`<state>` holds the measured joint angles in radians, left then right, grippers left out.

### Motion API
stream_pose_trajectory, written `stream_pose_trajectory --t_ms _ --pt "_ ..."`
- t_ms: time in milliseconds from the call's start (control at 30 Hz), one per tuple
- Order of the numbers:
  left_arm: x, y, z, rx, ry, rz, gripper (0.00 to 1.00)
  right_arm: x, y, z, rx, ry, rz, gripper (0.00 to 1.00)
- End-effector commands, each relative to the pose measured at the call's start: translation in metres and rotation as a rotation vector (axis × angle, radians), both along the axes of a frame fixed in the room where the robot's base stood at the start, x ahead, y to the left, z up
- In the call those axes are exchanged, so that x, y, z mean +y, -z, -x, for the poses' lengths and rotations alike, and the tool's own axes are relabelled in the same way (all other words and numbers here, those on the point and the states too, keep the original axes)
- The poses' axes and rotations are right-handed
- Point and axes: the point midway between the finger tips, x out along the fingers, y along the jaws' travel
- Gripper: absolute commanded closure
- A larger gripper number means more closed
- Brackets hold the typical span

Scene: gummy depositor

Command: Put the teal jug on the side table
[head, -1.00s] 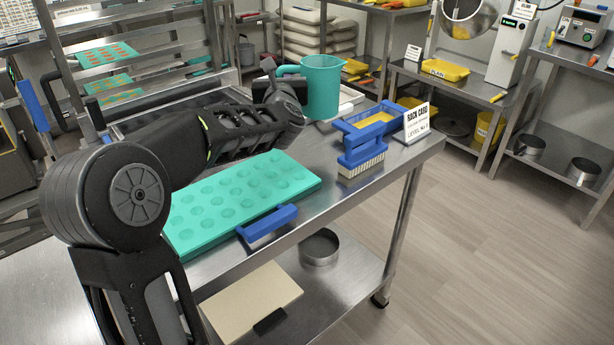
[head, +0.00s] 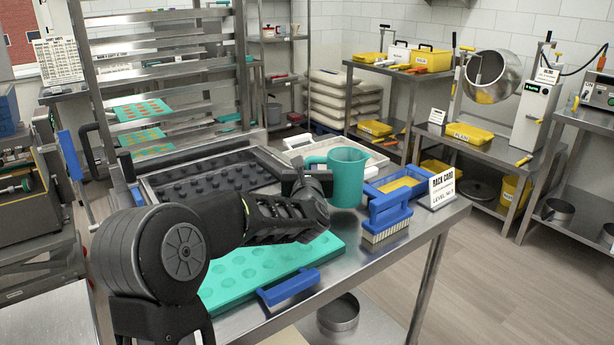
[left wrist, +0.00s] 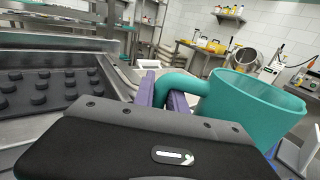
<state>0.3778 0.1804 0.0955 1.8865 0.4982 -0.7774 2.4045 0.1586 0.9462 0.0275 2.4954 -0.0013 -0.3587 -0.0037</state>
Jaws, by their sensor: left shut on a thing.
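The teal jug (head: 347,178) is near the back right of the steel table (head: 388,262) in the head view, roughly upright. I cannot tell whether its base touches the tabletop. My left gripper (head: 304,170) is at its handle, on the jug's left side. In the left wrist view, the purple fingers (left wrist: 163,92) are shut on the handle, and the jug's body (left wrist: 250,105) is to their right. The jug's base is hidden there. I cannot tell which surface is the side table. My right gripper is not in view.
A teal mould sheet (head: 265,268), a blue scraper (head: 288,287), a blue brush (head: 388,216) and a rack card (head: 442,188) are on the steel table. A dark moulded tray (head: 150,190) is behind my arm. A steel rack (head: 88,95) stands at the left, with shelves at the back.

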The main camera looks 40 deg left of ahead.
Motion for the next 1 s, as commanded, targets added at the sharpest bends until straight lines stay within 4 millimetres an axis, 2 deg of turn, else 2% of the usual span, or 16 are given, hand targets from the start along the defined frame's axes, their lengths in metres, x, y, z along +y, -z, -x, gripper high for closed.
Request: stream_pose_trajectory --t_ms 100,200,600,633,700,1000 --pt "0.000 0.022 0.000 0.004 -0.001 0.000 1.00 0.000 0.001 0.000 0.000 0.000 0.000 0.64" --pt "0.000 0.030 0.000 0.001 0.000 0.000 1.00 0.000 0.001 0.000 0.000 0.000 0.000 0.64" --pt "0.000 0.034 0.000 -0.001 0.000 -0.001 1.00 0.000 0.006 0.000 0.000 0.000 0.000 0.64" --pt "0.000 0.033 0.000 0.000 0.000 0.000 0.82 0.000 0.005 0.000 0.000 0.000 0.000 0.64" --pt "0.000 0.033 0.000 0.000 0.000 0.000 0.76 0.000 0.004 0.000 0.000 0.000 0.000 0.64" --pt "0.000 0.031 0.000 0.000 0.000 0.000 0.75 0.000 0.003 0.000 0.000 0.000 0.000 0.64"
